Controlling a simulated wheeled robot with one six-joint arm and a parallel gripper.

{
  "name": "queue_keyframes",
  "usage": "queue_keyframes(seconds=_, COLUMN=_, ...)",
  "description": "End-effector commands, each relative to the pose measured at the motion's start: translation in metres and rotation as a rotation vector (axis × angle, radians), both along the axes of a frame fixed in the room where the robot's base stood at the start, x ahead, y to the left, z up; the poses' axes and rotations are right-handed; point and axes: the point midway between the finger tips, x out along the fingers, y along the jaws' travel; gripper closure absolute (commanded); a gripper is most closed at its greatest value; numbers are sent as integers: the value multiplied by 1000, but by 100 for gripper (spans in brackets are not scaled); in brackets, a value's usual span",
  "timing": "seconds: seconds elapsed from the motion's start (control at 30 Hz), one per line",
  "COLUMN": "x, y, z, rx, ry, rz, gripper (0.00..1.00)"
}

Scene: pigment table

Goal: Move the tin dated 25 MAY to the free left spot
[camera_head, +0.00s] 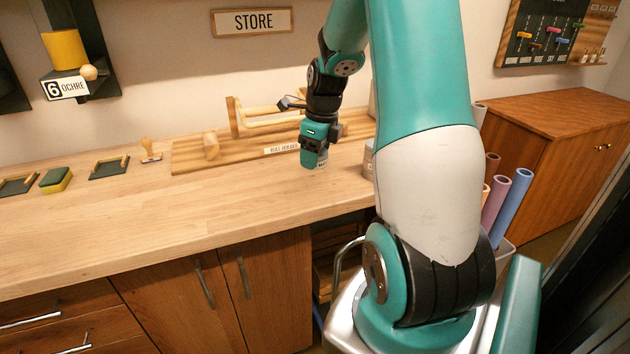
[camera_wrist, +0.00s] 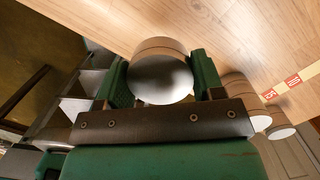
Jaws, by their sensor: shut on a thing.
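My gripper (camera_head: 314,158) is low over the wooden counter, left of my large arm link. In the wrist view its two green fingers (camera_wrist: 161,76) are shut on a round tin (camera_wrist: 160,84) with a shiny grey top and a brown side. Only a small pale part of this tin (camera_head: 321,165) shows below the fingers in the head view. Its date cannot be read, and I cannot tell whether it touches the counter. More similar tins (camera_wrist: 243,88) stand to the right in the wrist view. One tin (camera_head: 368,160) shows partly behind my arm.
A pale strip with red number tags (camera_wrist: 293,82) lies beside the other tins. A wooden board with a rack (camera_head: 225,150) lies behind my gripper. A stamp (camera_head: 150,152) and a green-yellow sponge (camera_head: 56,180) are farther left. The counter front (camera_head: 200,215) is clear.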

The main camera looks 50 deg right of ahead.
Motion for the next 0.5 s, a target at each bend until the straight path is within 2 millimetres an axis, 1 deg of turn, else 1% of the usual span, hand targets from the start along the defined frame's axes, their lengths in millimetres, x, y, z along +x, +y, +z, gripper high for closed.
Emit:
queue_keyframes(seconds=0.03, x=0, y=0, z=-11, rx=2, ry=3, rz=0, gripper=63)
queue_keyframes(seconds=0.1, x=0, y=0, z=-22, rx=1, ry=2, rz=1, gripper=63)
queue_keyframes(seconds=0.27, x=0, y=0, z=-35, rx=1, ry=0, rz=2, gripper=63)
queue_keyframes(seconds=0.4, x=0, y=1, z=-57, rx=3, ry=3, rz=3, gripper=63)
queue_keyframes(seconds=0.5, x=0, y=1, z=-70, rx=1, ry=1, rz=2, gripper=63)
